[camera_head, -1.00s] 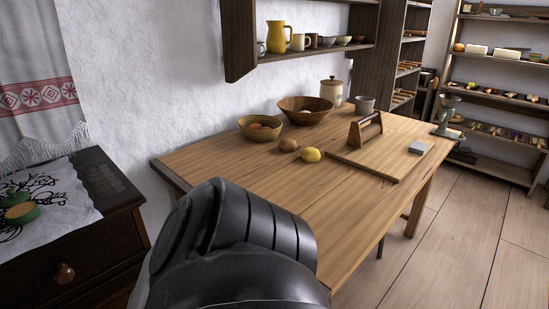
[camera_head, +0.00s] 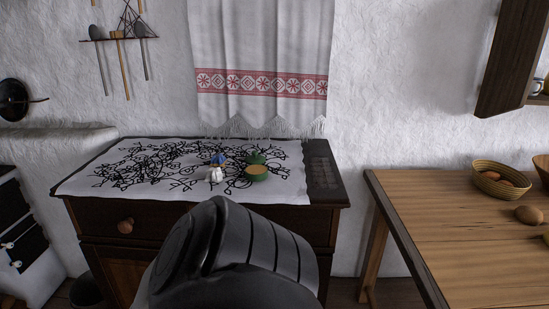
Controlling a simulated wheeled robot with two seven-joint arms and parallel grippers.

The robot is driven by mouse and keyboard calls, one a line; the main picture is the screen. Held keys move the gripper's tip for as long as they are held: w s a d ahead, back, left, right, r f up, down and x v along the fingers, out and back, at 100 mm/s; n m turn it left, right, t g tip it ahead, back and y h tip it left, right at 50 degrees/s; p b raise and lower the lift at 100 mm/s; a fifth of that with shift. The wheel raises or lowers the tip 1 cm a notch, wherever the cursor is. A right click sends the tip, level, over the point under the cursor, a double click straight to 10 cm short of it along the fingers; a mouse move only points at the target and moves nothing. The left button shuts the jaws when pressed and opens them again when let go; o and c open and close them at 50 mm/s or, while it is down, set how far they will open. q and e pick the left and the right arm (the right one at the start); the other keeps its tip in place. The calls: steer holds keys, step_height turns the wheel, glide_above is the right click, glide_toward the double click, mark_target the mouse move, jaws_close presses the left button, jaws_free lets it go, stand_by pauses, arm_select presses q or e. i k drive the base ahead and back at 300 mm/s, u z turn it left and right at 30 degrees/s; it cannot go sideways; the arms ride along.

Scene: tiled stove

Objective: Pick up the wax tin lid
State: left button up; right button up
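A small round green tin (camera_head: 257,174) with a yellowish top sits on the white cloth on the dark wooden chest. A second green piece (camera_head: 255,158), likely the wax tin lid, lies just behind it. They look close together, and I cannot tell whether they touch. A dark rounded link of my own arm fills the bottom middle, in front of the chest. No fingertips of either gripper show.
A blue item (camera_head: 218,159) and a white item (camera_head: 214,175) stand left of the tin. The black-patterned cloth (camera_head: 90,185) covers most of the chest (camera_head: 325,195). A wooden table (camera_head: 440,228) with a basket (camera_head: 500,181) stands at right, across a gap.

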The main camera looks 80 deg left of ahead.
mark_target(255, 159)
steer(key=u, duration=2.15)
steer(key=i, duration=1)
